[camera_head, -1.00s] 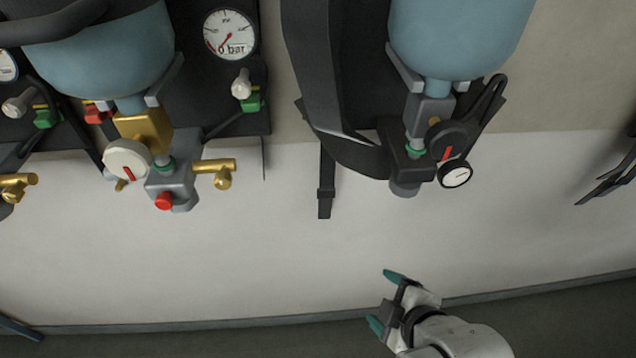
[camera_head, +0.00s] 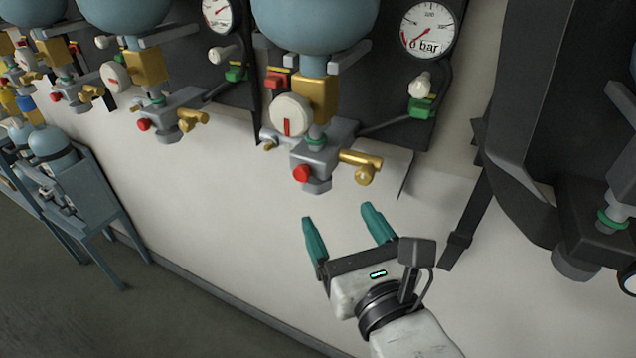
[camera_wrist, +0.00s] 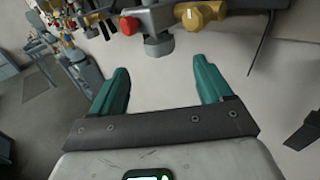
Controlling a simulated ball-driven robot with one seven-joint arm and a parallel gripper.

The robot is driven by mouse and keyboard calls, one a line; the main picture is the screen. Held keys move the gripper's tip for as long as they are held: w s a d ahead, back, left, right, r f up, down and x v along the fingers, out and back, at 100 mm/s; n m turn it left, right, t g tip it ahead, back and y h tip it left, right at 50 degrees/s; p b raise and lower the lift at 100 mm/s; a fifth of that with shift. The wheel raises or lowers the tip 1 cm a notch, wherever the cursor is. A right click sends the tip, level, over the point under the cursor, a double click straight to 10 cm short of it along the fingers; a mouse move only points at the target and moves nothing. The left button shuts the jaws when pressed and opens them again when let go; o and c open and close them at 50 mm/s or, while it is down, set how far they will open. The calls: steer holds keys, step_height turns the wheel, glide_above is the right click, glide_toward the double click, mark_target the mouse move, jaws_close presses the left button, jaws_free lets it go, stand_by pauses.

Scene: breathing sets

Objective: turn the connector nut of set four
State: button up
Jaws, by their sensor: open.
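Several breathing sets hang on the wall; no number is readable, so I cannot tell which is set four. The nearest set has a grey valve block (camera_head: 310,153) with a white dial (camera_head: 292,115), a red knob (camera_head: 301,173) and a brass fitting (camera_head: 362,166). A grey nut (camera_head: 317,186) sticks out below that block; it also shows in the wrist view (camera_wrist: 158,46). My gripper (camera_head: 338,214) is open and empty, below and apart from the nut. In the wrist view its teal fingers (camera_wrist: 161,66) point toward the block.
Another set's grey valve block (camera_head: 165,118) hangs to the left. A dark set with a wide strap (camera_head: 520,130) hangs to the right, with a dangling strap end (camera_head: 462,235). A blue-grey stand (camera_head: 95,200) is at the far left. The pale wall below is bare.

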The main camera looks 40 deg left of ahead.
mark_target(321, 191)
steer(key=p+x, duration=0.4)
steer(key=x, duration=0.6)
steer(key=shift+w+a, duration=0.15)
steer(key=shift+a, duration=0.2)
steer(key=c, duration=1)
steer(key=shift+o, duration=0.2)
steer(key=shift+f, duration=0.1)
